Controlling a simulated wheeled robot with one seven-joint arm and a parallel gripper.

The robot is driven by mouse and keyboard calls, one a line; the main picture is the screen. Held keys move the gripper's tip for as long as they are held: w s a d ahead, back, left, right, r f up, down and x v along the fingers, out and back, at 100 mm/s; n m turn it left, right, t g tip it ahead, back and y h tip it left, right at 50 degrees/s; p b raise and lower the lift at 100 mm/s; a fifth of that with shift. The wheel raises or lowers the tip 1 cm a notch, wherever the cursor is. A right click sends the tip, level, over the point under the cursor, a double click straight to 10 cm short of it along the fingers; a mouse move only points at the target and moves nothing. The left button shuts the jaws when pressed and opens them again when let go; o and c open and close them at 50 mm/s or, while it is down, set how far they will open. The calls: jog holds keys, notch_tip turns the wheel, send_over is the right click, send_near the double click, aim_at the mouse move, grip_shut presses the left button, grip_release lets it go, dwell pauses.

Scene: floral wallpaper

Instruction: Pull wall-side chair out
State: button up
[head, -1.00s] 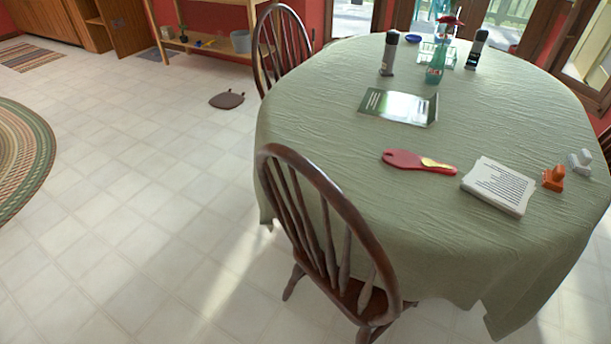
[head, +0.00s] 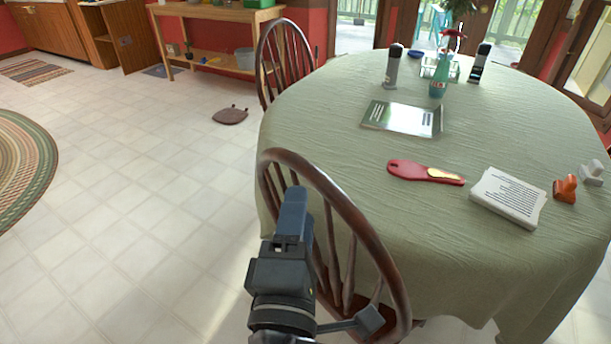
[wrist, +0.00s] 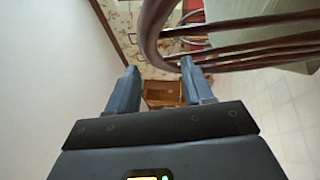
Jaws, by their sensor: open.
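A dark brown wooden chair (head: 345,208) with a curved spindle back stands at the near side of the table. A second such chair (head: 284,45) stands at the table's far left, by the red wall. My gripper (head: 333,255) is at the near chair's back, on the side away from the table, and covers part of its spindles and seat. In the wrist view my gripper (wrist: 160,67) is open, with nothing held. The chair's curved back rail (wrist: 150,25) shows just ahead of the fingertips, mostly toward the right finger. I cannot tell whether they touch.
The round table (head: 330,120) has a green cloth hanging over its edge. A brown cushion (head: 230,116) lies on the floor.

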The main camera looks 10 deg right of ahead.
aim_at(305, 175)
jog(key=shift+p+x, duration=0.55)
jog(key=shift+x, duration=3.35)
jog(key=shift+c, duration=0.5)
grip_shut()
